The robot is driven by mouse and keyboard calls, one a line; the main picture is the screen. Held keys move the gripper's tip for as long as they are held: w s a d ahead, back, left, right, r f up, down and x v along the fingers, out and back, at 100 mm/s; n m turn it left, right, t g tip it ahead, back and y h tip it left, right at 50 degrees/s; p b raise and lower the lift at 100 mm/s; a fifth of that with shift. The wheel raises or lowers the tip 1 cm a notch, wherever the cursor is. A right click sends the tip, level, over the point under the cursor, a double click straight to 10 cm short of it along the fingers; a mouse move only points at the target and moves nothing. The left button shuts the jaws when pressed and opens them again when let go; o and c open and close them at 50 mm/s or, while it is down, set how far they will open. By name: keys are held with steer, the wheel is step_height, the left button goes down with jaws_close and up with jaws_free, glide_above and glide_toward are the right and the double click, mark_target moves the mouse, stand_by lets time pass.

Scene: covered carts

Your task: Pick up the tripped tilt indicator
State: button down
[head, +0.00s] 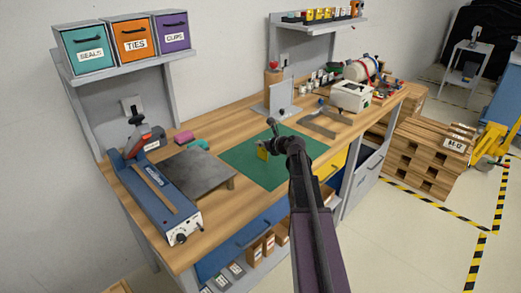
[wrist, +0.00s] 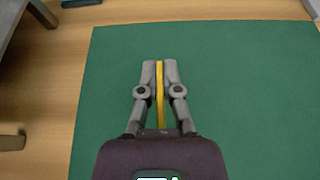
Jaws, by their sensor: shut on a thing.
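My gripper (wrist: 160,68) is shut on a thin yellow piece, the tilt indicator (wrist: 160,95), which stands edge-on between the two fingers in the wrist view. In the head view the yellow indicator (head: 262,149) shows just left of my gripper (head: 270,140), over the green mat (head: 240,157). Its face is too small to tell whether it is tripped. Whether it touches the mat or hangs just above it, I cannot tell.
A grey slab on legs (head: 185,172) and a blue sealing machine (head: 150,195) stand left of the mat. A grey upright stand (head: 281,98) is behind it, and a white box (head: 350,96) is to the right. The mat around my gripper is clear.

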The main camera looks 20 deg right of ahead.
steer(key=shift+r, duration=0.1)
step_height(320, 180, up, 3)
steer(key=p, duration=0.3)
steer(key=shift+r+p, duration=0.15)
steer(key=shift+p, duration=0.15)
steer(key=s+r+p, duration=0.1)
steer(key=s, duration=1.5)
steer(key=shift+d+r, duration=0.25)
steer(key=shift+d, duration=0.05)
steer(key=shift+s, duration=0.1)
